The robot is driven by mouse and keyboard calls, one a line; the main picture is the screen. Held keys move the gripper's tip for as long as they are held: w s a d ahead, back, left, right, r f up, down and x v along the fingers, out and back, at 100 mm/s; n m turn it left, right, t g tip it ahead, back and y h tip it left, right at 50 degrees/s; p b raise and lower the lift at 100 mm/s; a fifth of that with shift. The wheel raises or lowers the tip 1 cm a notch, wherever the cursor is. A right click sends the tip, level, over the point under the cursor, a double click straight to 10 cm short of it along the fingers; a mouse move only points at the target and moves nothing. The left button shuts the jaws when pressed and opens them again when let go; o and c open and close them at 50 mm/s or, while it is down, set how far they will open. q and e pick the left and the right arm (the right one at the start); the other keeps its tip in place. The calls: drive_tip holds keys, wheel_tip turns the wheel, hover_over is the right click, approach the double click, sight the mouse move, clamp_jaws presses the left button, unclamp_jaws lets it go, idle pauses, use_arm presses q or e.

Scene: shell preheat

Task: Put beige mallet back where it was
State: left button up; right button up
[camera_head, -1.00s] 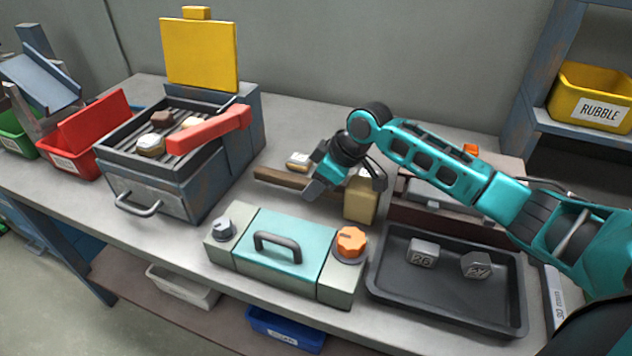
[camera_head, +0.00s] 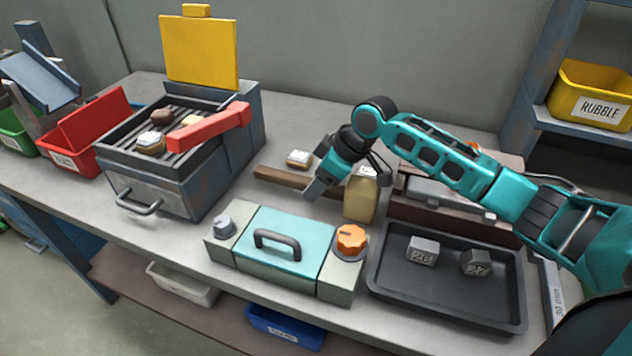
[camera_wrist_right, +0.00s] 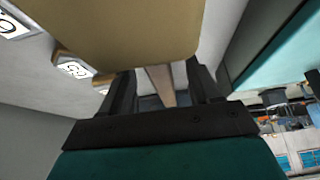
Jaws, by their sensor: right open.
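The beige mallet lies on the grey workbench, its brown handle (camera_head: 283,178) pointing left and its beige block head (camera_head: 360,200) at the right end. My right gripper (camera_head: 318,188) is open above or around the handle, close to the head; its near parts hide some of the handle. In the right wrist view the mallet head (camera_wrist_right: 115,35) fills the top, and the handle (camera_wrist_right: 160,85) runs between the two open fingers (camera_wrist_right: 165,95). I cannot tell whether the fingers touch it. My left gripper is not in view.
A teal-lidded box (camera_head: 285,237) with an orange knob (camera_head: 351,239) stands in front of the mallet. A black tray (camera_head: 450,300) with two grey blocks is to the right. A grill unit (camera_head: 150,185) with a red handle stands left. A small labelled block (camera_head: 298,158) lies behind the handle.

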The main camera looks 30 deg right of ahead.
drive_tip(key=p+v, duration=0.1)
drive_tip(key=v, duration=1)
drive_tip(key=shift+r, duration=0.2)
drive_tip(key=shift+s, duration=0.1)
